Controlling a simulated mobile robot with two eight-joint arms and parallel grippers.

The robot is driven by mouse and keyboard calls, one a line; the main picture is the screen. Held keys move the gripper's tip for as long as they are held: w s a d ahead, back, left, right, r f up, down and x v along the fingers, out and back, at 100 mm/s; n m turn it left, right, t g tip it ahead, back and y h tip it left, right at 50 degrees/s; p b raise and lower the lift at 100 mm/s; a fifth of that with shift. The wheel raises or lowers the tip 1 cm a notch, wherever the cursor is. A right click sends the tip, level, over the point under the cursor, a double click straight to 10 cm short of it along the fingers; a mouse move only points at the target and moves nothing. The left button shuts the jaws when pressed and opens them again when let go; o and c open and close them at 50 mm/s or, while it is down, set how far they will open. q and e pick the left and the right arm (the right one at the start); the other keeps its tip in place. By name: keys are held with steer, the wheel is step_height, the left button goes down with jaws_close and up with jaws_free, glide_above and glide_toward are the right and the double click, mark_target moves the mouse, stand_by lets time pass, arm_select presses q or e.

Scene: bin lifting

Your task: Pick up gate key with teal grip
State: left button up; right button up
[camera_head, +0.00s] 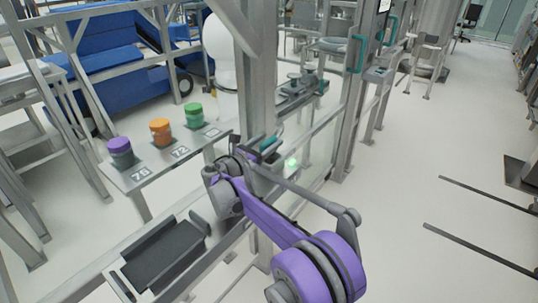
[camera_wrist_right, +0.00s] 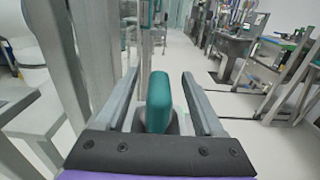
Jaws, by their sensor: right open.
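The gate key's teal grip (camera_wrist_right: 159,98) stands upright between the two fingers of my right gripper (camera_wrist_right: 160,84) in the right wrist view. A gap shows on each side of the grip, and the gripper is open around it. A grey piece shows at the foot of the grip, and the rest of the key is hidden. In the head view, the teal grip (camera_head: 269,143) is a small patch beside the grey post, close to my right gripper (camera_head: 258,151). My left gripper is not in view.
A metal post (camera_head: 256,85) rises right behind the gripper. Jars with purple (camera_head: 120,146), orange (camera_head: 160,126) and green (camera_head: 193,110) lids stand on a numbered shelf (camera_head: 150,178) to the left. A black tray (camera_head: 170,254) lies at the lower left. Open floor (camera_head: 400,180) is at the right.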

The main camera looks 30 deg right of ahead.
steer(key=shift+w+d, duration=0.15)
steer(key=shift+d, duration=0.15)
jaws_close()
stand_by(1.2)
